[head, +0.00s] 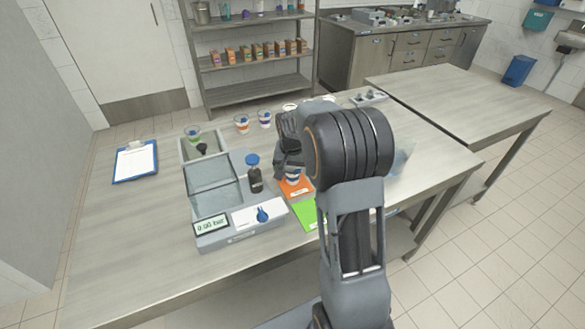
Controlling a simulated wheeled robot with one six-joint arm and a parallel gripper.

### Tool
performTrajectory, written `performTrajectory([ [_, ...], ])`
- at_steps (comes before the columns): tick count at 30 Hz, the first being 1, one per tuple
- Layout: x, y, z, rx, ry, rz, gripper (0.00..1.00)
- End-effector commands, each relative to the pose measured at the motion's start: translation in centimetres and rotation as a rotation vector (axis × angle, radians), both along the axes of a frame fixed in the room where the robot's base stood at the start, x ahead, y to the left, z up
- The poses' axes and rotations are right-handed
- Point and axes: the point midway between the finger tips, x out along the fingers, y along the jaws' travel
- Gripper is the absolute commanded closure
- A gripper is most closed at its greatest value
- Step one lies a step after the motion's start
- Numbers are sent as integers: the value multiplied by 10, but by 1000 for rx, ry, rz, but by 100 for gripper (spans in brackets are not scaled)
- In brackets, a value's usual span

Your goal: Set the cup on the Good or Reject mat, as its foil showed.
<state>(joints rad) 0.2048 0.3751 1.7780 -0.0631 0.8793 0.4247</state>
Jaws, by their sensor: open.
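My gripper (290,170) is open, seen from behind and partly covered by my arm. It is low over the orange mat (297,188), with a small pale shape just below it that may be a cup; I cannot tell whether it touches. The green mat (304,214) lies nearer me and looks bare where it shows; my arm hides its right side. I cannot read the mats' labels. Another is partly hidden by my gripper.
A grey tester (209,184) with a clear lid, a display and a blue knob (262,214) stands left of the mats. A dark bottle with a blue cap (254,174) stands beside it. A clipboard (136,161) lies far left. The table's left front is clear.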

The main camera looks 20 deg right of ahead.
Motion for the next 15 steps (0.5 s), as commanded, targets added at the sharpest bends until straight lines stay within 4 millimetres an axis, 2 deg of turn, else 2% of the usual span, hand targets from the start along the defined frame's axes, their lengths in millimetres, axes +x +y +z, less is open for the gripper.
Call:
performTrajectory([
  [5, 0, 1, 19, -1, -5, 0, 8],
  [15, -7, 5, 83, -1, -5, -1, 8],
])
